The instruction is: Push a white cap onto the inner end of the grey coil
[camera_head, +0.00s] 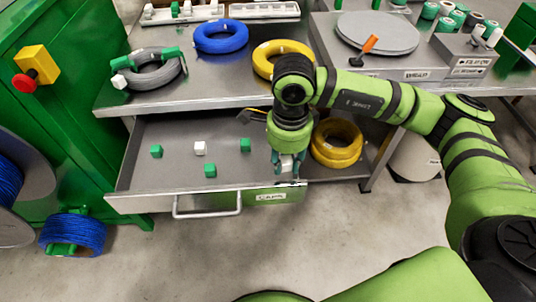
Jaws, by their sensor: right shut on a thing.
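The grey coil (158,76) lies on the left of the metal bench. A white piece (119,81) shows at its left edge, with green pieces (122,63) beside and on it; which cable end each sits on is too small to tell. Below, an open drawer (150,187) holds one white cap (199,148) and several green caps (210,170). My right gripper (288,170) points down at the drawer's front right corner. It is shut on a small whitish thing, probably a white cap, mostly hidden by the fingers. My left gripper is out of view.
A blue coil (221,37) and a yellow coil (282,58) lie on the bench right of the grey coil. Another yellow coil (337,142) sits on the shelf right of the drawer. A green cabinet with a red button (24,82) stands at left.

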